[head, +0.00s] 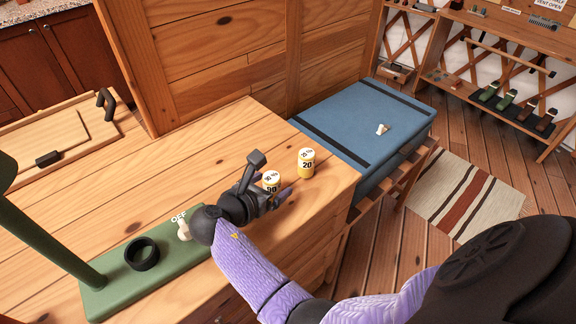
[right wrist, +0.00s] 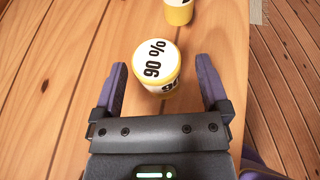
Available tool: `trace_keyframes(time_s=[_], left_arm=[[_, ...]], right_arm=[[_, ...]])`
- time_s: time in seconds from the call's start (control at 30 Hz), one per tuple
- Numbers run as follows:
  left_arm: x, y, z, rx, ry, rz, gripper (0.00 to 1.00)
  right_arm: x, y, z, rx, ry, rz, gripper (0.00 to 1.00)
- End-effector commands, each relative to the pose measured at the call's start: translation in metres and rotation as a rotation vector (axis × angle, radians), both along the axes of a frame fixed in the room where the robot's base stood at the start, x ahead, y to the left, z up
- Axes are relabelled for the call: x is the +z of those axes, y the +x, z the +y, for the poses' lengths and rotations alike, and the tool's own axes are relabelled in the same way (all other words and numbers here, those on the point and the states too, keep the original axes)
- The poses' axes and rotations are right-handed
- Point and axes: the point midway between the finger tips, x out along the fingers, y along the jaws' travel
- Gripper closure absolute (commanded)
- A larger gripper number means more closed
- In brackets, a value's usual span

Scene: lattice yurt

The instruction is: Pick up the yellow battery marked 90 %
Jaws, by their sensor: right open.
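The yellow battery marked 90 % (right wrist: 156,66) stands upright on the wooden counter, with a white top and a white label. In the head view this battery (head: 271,178) is partly hidden behind my right gripper (head: 279,196). In the right wrist view my right gripper (right wrist: 160,85) is open, with one purple finger on each side of the battery and a gap showing on both sides. A second yellow battery marked 20 (head: 306,163) stands upright just beyond, and its lower part shows in the right wrist view (right wrist: 178,12). My left gripper is not in view.
A green base (head: 180,262) with a black ring (head: 142,253) and an OFF switch (head: 184,230) lies left of my right gripper. The counter's right edge is close to the batteries. A blue padded bench (head: 350,125) with a small white object (head: 382,129) stands beyond.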

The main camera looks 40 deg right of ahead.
Motion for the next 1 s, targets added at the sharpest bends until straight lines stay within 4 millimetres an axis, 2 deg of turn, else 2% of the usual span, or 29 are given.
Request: trace_keyframes(time_s=[0.13, 0.27, 0.57, 0.83, 0.87, 1.0], left_arm=[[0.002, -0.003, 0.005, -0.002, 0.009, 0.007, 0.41], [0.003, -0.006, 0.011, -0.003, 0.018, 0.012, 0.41], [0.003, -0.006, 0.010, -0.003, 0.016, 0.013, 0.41], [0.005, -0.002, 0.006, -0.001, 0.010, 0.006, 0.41], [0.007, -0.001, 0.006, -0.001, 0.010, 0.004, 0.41], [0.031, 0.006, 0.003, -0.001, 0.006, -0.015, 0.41]], right_arm=[[0.003, 0.000, 0.000, 0.001, 0.000, -0.001, 0.07], [0.003, 0.000, 0.000, 0.001, -0.001, -0.002, 0.34], [0.002, 0.000, 0.000, 0.000, -0.001, -0.001, 0.98], [0.006, 0.000, 0.000, 0.000, 0.000, -0.002, 1.00], [0.010, 0.000, 0.000, 0.000, -0.001, -0.004, 1.00], [0.050, 0.000, -0.001, -0.001, 0.000, -0.009, 1.00]])
